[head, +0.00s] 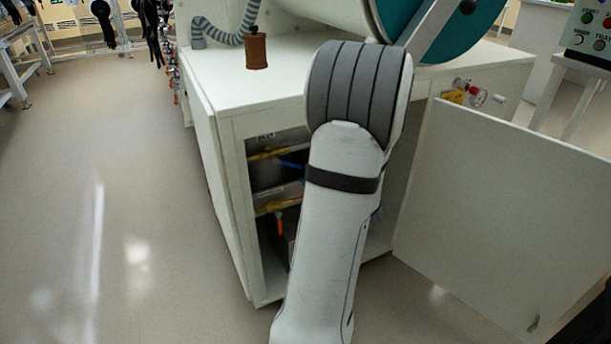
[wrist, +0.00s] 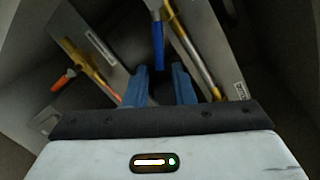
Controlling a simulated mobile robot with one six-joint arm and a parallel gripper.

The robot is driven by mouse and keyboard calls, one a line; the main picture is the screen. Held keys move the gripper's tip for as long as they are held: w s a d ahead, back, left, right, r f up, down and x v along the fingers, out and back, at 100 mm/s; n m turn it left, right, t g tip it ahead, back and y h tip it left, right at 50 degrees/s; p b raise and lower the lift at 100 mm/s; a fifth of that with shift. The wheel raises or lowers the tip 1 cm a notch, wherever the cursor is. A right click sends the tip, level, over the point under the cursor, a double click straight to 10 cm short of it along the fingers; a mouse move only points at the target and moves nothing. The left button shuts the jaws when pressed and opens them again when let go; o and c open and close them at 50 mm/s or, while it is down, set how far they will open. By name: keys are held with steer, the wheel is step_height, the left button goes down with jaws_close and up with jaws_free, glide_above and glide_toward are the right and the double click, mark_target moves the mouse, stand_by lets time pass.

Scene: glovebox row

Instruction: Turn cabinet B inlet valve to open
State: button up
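Inside the open white cabinet (head: 228,150), a valve lever with a blue grip (wrist: 157,45) lies near a yellow pipe (wrist: 190,50); the blue also shows in the head view (head: 291,165). A second lever, with an orange grip (wrist: 63,81), sits by another yellow pipe (wrist: 92,68); it hangs low in the head view (head: 280,224). My gripper (wrist: 159,70) has its two blue fingers apart, with the blue grip's end between or just beyond their tips; contact cannot be told. The labels are too small to read, so which lever is the inlet valve is unclear.
The cabinet door (head: 500,205) stands swung open to the right. Grey panels (wrist: 90,35) and the cabinet walls leave little room around my gripper. A brown cylinder (head: 256,50) and a grey hose (head: 222,33) are on top. The floor (head: 110,200) at left is clear.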

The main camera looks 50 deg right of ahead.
mark_target(287, 163)
steer(key=m+p, duration=0.1)
steer(key=p, duration=0.2)
steer(key=shift+w+d+r+m+p, duration=0.25)
steer(key=shift+d+r+m+p, duration=0.05)
steer(key=shift+r+m, duration=0.1)
steer(key=shift+c, duration=1.4)
steer(key=p, duration=0.1)
steer(key=m+p, duration=0.1)
steer(key=p, duration=0.1)
steer(key=shift+w+d+f+m, duration=0.15)
steer(key=shift+m, duration=0.15)
jaws_close()
steer(key=s+a+f+m+p, duration=0.2)
steer(key=a+f+m+p, duration=0.35)
steer(key=m+p, duration=1.2)
steer(key=w+d+r+n+p, duration=0.1)
steer(key=w+d+n+p, duration=0.1)
steer(key=w+d, duration=0.3)
steer(key=shift+w+d+r+h, duration=0.2)
steer(key=shift+w+r+h, duration=0.15)
steer(key=shift+w, duration=0.9)
